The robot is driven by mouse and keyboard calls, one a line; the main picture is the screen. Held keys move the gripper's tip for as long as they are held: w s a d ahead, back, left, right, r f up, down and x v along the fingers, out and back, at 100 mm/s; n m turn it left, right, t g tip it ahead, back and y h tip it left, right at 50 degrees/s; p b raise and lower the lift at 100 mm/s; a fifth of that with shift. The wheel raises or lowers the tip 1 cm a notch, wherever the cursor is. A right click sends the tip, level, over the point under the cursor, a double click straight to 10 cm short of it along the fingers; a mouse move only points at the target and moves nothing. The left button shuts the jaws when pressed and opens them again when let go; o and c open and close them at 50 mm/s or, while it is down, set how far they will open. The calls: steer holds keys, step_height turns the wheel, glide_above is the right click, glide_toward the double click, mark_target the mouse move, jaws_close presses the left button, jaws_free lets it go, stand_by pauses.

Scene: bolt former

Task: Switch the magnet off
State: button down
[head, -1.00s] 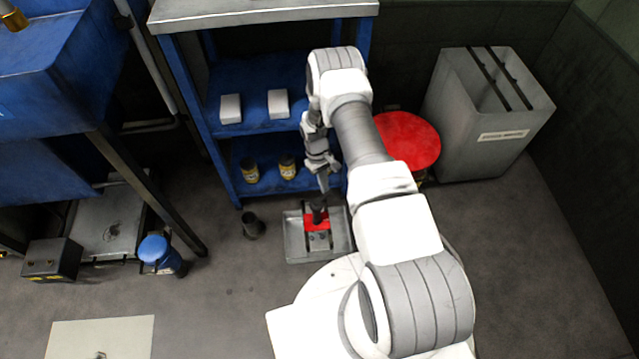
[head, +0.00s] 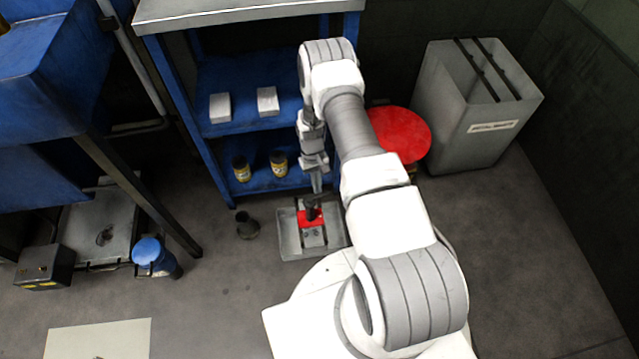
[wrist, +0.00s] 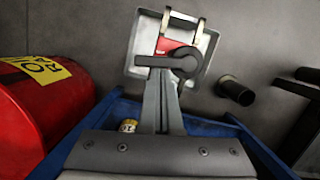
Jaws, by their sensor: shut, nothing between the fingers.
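The magnet (head: 305,217) shows as a red body in a grey metal tray (head: 287,240) on the floor. In the wrist view, its red part (wrist: 166,45) is partly hidden behind a black lever (wrist: 150,61) with a round hub (wrist: 187,61). The lever lies crosswise in the picture, its free end to the left. My gripper (wrist: 162,78) is shut and empty, its fingers pointing at the lever. I cannot tell whether the fingertips touch it. In the head view, my gripper (head: 315,197) points down over the magnet.
A dark cup-like part (head: 247,225) stands left of the tray. A blue shelf (head: 262,125) with white boxes and jars rises behind. A red drum (head: 398,135) and grey bin (head: 475,110) are at the right. A blue-capped container (head: 152,252) stands at the left.

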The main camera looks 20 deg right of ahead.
stand_by(0.3)
steer(key=p+v, duration=0.5)
steer(key=v, duration=1.2)
steer(key=shift+r, duration=0.2)
